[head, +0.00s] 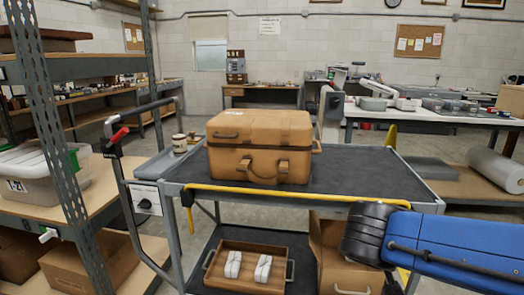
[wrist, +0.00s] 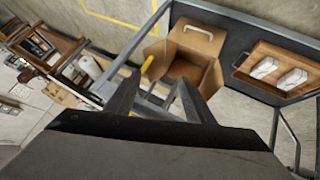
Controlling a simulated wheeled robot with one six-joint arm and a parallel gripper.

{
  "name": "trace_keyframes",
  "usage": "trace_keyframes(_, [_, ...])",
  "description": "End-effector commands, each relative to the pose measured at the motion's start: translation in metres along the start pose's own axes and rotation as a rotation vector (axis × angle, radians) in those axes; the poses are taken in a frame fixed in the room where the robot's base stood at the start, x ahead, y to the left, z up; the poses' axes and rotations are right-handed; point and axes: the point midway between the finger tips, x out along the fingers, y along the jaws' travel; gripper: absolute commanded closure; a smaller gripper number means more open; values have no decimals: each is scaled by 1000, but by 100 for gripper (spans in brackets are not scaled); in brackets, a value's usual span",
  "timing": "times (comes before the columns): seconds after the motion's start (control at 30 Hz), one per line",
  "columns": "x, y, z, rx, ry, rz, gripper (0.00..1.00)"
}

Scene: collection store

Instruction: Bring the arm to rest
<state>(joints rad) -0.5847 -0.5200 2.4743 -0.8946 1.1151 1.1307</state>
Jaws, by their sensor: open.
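My arm (head: 450,240), blue with a black joint, reaches in from the lower right of the head view, in front of the cart's right side. The head view does not show my gripper. In the wrist view my gripper (wrist: 157,100) is at the middle, its two grey fingers apart, with nothing seen held between them. Beyond the fingers is an open cardboard box (wrist: 207,43) on the cart's lower shelf. I cannot tell how far the fingers are from it.
A metal cart (head: 360,172) stands ahead, with a tan case (head: 260,135) on top. Its lower shelf holds a brown tray (head: 247,246) with two white bundles (head: 263,268). Shelving (head: 75,70) is at left. A wrapped roll (head: 495,168) lies at right.

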Motion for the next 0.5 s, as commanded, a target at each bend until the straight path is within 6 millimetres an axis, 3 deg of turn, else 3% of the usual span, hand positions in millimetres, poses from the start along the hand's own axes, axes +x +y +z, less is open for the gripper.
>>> trace_keyframes(0.2, [6, 24, 47, -30, -174, -81, 51])
trace_keyframes(0.5, [-4, 28, 94, -50, -295, -273, 51])
